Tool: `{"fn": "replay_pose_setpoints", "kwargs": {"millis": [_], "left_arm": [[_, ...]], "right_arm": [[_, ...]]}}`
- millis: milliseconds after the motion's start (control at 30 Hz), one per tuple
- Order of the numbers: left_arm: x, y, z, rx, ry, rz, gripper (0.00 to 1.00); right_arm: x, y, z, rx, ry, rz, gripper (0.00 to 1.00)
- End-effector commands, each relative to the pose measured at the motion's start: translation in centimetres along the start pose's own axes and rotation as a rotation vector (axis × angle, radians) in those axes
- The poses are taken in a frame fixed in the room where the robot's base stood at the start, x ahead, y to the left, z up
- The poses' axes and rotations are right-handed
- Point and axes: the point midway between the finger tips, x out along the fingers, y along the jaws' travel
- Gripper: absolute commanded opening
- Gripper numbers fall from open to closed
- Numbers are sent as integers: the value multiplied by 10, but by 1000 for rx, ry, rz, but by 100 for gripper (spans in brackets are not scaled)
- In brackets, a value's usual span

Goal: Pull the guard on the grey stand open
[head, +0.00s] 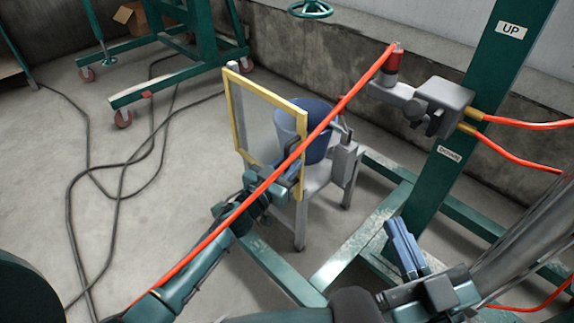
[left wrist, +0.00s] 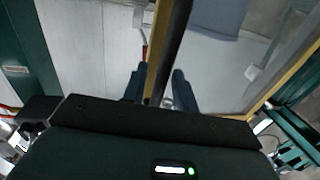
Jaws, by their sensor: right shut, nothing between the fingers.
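The guard (head: 233,112) is a clear panel in a yellow frame, upright on the grey stand (head: 318,182) in the head view. It stands in front of a blue drum (head: 316,118). My left gripper (head: 294,172) is at the guard's lower right edge. In the left wrist view, the fingers of my left gripper (left wrist: 160,82) are apart, on either side of a dark bar beside the yellow frame (left wrist: 162,35). A gap shows beside the bar; contact is unclear. My right gripper (head: 402,246) is shut and empty, away from the guard.
A red hose (head: 320,130) crosses the head view in front of the guard and left arm. A green post (head: 470,130) with a grey bracket stands at right. Black cables (head: 125,180) lie on the floor at left. A wheeled green frame (head: 170,85) stands behind.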

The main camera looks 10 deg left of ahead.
Motion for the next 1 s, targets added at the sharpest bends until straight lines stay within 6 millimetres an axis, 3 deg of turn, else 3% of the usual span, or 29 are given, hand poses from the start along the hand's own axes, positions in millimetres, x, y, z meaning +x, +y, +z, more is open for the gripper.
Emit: {"fn": "replay_pose_setpoints", "kwargs": {"millis": [333, 767, 1000], "left_arm": [[0, 0, 0, 0, 0, 0, 0], [-1, 0, 0, 0, 0, 1, 0], [-15, -3, -2, 2, -2, 39, 0]], "right_arm": [[0, 0, 0, -2, 0, -3, 0], [0, 0, 4, -3, -8, -4, 0], [2, 1, -4, -21, -8, -3, 0]]}}
